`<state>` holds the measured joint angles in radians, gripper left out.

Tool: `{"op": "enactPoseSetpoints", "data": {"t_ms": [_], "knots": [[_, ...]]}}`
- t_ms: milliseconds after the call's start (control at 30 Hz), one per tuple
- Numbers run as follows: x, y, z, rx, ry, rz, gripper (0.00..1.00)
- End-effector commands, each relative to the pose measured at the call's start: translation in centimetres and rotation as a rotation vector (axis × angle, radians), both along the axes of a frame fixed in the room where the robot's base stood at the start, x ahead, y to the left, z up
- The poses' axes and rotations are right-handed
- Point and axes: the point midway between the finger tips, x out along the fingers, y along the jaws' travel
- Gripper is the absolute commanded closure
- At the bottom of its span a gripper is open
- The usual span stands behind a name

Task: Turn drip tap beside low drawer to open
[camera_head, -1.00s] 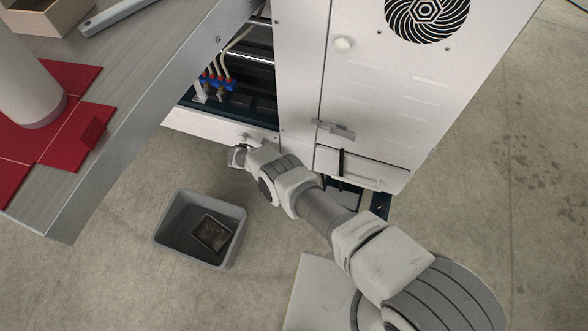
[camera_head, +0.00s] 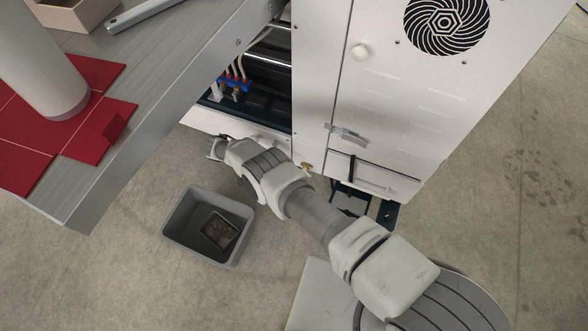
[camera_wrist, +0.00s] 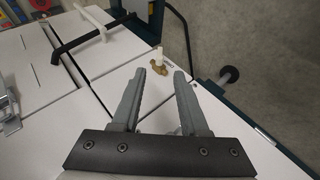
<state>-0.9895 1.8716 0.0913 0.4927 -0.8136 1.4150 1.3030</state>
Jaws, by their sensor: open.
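The drip tap (camera_wrist: 154,63) has a small brass body and a whitish upper part in the wrist view. It sits on the white panel beside the low drawer. In the head view a bit of the brass tap (camera_head: 306,167) shows just above my arm. The low drawer (camera_head: 375,180) is at the cabinet's bottom right and looks closed. In the wrist view the drawer handle (camera_wrist: 80,34) is at the upper left. My gripper (camera_wrist: 160,74) is open and empty, with the tap beyond and between its fingertips, seemingly apart. My gripper (camera_head: 216,148) is left of the tap in the head view.
The white cabinet (camera_head: 400,110) has a latch (camera_head: 348,136) above the drawer. A grey bin (camera_head: 205,240) stands on the floor left of my arm. A table edge (camera_head: 160,125) is at the left. A dark caster (camera_wrist: 228,76) is right of my gripper.

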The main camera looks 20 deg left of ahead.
Motion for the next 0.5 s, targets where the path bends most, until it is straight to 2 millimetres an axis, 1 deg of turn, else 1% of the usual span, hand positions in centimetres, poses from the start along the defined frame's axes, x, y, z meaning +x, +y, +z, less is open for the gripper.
{"op": "enactPoseSetpoints", "data": {"t_ms": [33,200,333,500], "knots": [[-0.4,1.0,0.8,0.002,-0.002,0.001,0.56],[-1.4,3.1,2.7,0.002,-0.002,0.0,0.56],[-1.9,4.0,3.7,0.0,-0.001,0.001,0.56],[-2.1,4.4,4.1,-0.001,0.0,-0.001,0.56]]}}
